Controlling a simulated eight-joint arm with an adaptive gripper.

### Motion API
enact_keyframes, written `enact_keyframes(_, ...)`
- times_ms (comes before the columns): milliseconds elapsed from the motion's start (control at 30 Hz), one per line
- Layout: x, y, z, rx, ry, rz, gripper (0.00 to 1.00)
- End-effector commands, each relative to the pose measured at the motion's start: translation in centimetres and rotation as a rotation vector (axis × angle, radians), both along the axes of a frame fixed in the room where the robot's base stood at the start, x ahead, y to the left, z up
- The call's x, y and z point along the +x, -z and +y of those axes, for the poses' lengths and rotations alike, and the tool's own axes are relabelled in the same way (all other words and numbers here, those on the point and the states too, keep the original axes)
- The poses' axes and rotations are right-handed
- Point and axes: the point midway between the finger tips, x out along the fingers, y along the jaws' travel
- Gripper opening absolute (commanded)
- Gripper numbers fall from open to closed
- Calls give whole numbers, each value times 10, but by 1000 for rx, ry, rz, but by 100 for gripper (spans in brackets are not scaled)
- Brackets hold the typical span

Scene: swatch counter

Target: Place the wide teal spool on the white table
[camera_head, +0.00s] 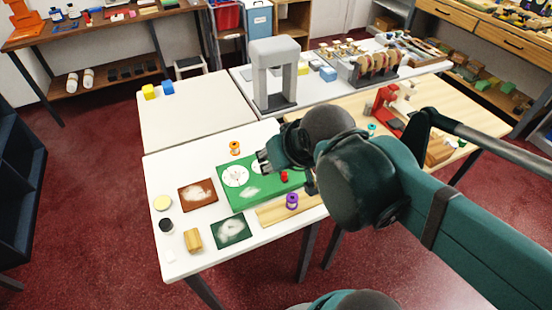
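A small teal spool-like item (372,128) sits on the light wooden table (350,103), just beyond my arm, which partly hides it. It is too small to judge its width. The white table (165,245) is at front left and carries several items. My gripper (264,161) is above the green board (226,192) on this white table, pointing left. Its fingers are small and dark, and I cannot tell whether they are apart or shut. I see no teal spool at the fingers.
An orange spool (235,148) and a purple spool (292,201) stand near the green board. A brown swatch (198,195), a dark green swatch (231,232) and a wooden block (193,239) lie left. A grey arch (274,70) stands behind. The white back-left surface (190,115) is mostly clear.

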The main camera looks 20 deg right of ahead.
Motion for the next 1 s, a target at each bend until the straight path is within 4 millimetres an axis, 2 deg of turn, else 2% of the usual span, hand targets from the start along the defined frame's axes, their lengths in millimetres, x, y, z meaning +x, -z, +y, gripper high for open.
enact_keyframes(733,-4,-1,2,-28,-32,-1,41)
enact_keyframes(1000,5,-5,-6,-65,-57,12,41)
